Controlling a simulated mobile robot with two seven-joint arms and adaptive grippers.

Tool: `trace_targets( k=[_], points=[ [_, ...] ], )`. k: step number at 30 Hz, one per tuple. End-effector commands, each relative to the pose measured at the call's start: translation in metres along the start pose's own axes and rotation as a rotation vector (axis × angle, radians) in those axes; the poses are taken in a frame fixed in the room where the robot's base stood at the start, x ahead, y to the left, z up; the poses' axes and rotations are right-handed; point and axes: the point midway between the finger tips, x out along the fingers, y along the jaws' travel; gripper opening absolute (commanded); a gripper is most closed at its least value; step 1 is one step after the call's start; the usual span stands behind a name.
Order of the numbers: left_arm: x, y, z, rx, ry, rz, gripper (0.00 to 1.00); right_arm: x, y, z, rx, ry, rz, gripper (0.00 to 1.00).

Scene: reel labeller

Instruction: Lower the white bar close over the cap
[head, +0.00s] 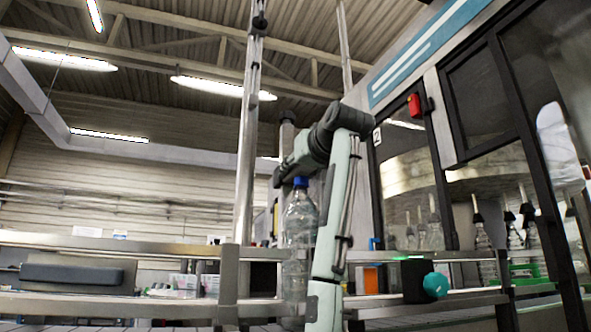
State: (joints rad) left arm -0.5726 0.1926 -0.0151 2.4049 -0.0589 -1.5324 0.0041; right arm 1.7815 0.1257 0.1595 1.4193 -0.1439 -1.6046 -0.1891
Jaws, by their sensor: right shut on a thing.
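A clear plastic bottle (300,232) with a blue cap (300,182) stands upright near the middle, behind the metal rails. My right arm rises in front of it and bends over at the top, partly covering the bottle's right side. My right gripper (280,177) is small and dark, just left of the cap at about its height. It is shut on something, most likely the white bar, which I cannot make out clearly. Whether anything touches the cap cannot be told. My left gripper is not in view.
Metal rails (120,304) run across the front, with a vertical post (229,282) left of the bottle. A machine cabinet (470,150) with several bottles behind its doors stands at the right.

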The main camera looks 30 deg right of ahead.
Motion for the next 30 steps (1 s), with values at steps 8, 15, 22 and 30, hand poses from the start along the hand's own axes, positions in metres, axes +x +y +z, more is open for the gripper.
trace_targets(
  k=[8,15,22,30],
  points=[
    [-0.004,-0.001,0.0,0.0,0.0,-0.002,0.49,0.0,0.0,0.001,0.0,-0.001,0.0,0.0],
    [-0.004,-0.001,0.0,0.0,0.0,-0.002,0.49,0.0,0.0,0.001,0.0,0.0,0.0,0.55],
    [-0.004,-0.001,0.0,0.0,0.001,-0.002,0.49,0.0,0.0,0.001,0.0,0.0,0.0,0.55],
    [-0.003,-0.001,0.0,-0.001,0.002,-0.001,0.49,-0.024,0.0,0.0,0.0,0.005,0.001,0.55]
  ],
)
